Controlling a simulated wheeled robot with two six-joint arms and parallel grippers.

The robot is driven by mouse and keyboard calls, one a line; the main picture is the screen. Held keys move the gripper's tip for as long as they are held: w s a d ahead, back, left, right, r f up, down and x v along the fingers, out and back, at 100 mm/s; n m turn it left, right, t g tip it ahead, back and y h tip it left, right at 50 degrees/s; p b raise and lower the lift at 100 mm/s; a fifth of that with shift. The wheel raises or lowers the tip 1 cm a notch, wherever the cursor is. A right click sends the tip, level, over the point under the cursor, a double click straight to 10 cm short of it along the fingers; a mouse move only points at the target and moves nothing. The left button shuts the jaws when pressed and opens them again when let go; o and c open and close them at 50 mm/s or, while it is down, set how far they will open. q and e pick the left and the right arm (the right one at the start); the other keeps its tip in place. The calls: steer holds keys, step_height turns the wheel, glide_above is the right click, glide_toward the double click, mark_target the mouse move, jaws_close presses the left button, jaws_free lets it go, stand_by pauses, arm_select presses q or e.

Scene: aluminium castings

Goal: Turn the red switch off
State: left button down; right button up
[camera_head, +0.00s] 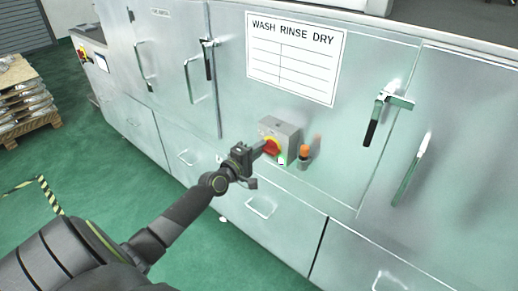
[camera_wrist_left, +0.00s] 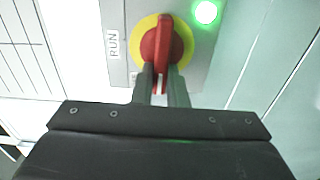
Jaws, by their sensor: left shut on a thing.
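The red switch (camera_head: 271,147) sits on a yellow disc on a grey box (camera_head: 286,132) fixed to the metal machine front. In the left wrist view the red switch (camera_wrist_left: 163,42) has its handle upright in the picture, with the word RUN on the plate to its left and a green light (camera_wrist_left: 206,12) lit at its upper right. My left gripper (camera_head: 260,150) is at the switch in the head view. In the left wrist view its fingers (camera_wrist_left: 161,80) are shut on the lower end of the red handle. My right gripper is not in view.
An orange-topped knob or lamp (camera_head: 304,153) sticks out right of the box. A WASH RINSE DRY sign (camera_head: 296,55) is above. Door handles (camera_head: 376,120) stand out from the machine.

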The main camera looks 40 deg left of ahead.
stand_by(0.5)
arm_select(q)
steer(key=c, duration=1.4)
jaws_free()
steer(key=shift+c, duration=0.2)
steer(key=shift+s, duration=0.1)
steer(key=s+a, duration=0.1)
steer(key=s, duration=1.6)
steer(key=shift+a, duration=0.2)
